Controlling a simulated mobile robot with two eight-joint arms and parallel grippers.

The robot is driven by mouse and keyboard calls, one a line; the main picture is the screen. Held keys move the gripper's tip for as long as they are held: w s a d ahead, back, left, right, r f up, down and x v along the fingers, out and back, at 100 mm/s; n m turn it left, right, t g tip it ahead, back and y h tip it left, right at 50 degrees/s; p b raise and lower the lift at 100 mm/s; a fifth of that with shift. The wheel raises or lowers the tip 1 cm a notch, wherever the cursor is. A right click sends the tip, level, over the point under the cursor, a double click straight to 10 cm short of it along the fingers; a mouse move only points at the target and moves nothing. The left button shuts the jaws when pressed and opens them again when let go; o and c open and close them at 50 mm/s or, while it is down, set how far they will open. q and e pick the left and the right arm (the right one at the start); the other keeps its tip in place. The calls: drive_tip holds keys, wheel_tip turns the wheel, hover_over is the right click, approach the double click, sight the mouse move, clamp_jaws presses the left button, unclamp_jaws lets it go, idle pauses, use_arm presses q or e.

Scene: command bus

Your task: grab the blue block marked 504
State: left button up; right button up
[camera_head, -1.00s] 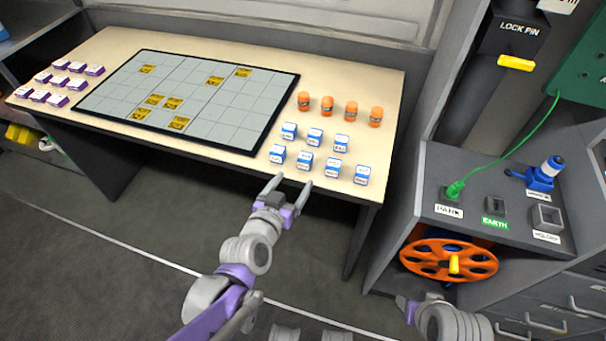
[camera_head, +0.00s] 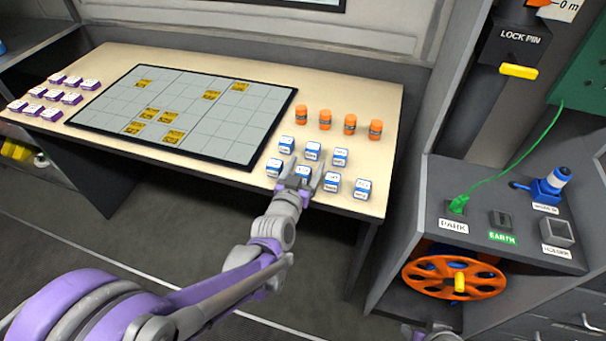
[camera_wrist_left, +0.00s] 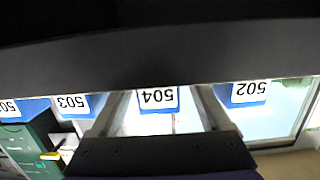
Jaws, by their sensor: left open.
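The blue block marked 504 (camera_wrist_left: 158,99) has a white label, which reads upside down in the left wrist view. It sits between the two fingers there. In the head view, the 504 block (camera_head: 303,173) appears to be the one in the front row between my left gripper's fingers. My left gripper (camera_head: 305,167) is open, with one finger on each side of that block; I cannot tell whether they touch it. Blocks marked 503 (camera_wrist_left: 75,104) and 502 (camera_wrist_left: 248,92) lie on either side. A small part of my right arm shows at the bottom edge.
Other blue-and-white blocks (camera_head: 362,188) stand close around on the table (camera_head: 240,182). Several orange cylinders (camera_head: 349,124) stand behind them. A grid board (camera_head: 190,105) lies to the left, with purple-and-white blocks (camera_head: 46,93) beyond. A grey console (camera_head: 470,235) stands to the right.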

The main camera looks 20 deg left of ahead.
use_arm(q)
drive_tip(key=shift+w+f, duration=0.1)
drive_tip(key=shift+w, duration=0.35)
drive_tip(key=shift+c, duration=0.2)
clamp_jaws()
